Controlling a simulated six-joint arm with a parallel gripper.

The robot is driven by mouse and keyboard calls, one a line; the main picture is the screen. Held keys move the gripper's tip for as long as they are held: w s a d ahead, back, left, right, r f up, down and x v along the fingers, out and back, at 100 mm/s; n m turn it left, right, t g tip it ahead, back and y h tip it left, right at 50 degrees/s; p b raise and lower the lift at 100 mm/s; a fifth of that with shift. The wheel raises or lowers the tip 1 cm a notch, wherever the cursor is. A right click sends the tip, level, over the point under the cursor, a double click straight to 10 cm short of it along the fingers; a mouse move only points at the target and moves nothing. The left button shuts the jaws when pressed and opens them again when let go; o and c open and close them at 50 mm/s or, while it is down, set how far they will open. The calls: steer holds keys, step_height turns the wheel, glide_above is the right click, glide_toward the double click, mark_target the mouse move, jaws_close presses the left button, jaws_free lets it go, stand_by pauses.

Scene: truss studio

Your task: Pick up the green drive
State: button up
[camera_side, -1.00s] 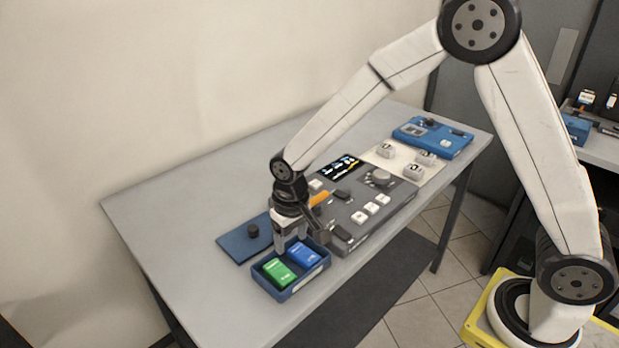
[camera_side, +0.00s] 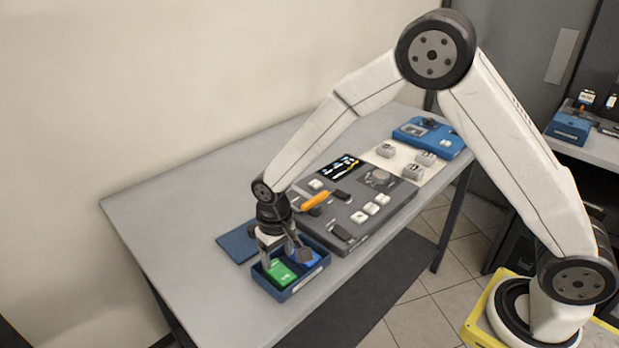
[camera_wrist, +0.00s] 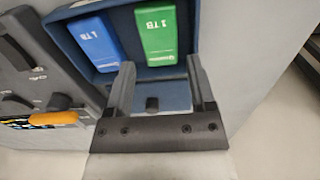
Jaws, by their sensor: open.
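The green drive (camera_side: 281,273) lies in a blue tray (camera_side: 288,294) beside the blue drive (camera_side: 311,259), at the table's front left. In the wrist view the green drive (camera_wrist: 159,40) sits upper middle, with the blue drive (camera_wrist: 96,43) to its left. My gripper (camera_side: 279,261) is open and empty, pointing down low over the tray, by the green drive. In the wrist view its fingers (camera_wrist: 158,78) spread to either side of the green drive's near end. I cannot tell from these views how far the fingertips are above the drive.
A grey control panel (camera_side: 367,214) with knobs, white buttons and an orange handle (camera_side: 315,201) stands right of the tray. A dark blue plate (camera_side: 236,243) lies behind it to the left. The table's left part (camera_side: 165,210) is clear.

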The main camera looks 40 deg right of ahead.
mark_target(279, 271)
steer(key=shift+f, duration=0.15)
steer(key=shift+w+d+f, duration=0.1)
steer(key=shift+f, duration=2.35)
jaws_close()
steer(key=shift+r, duration=0.15)
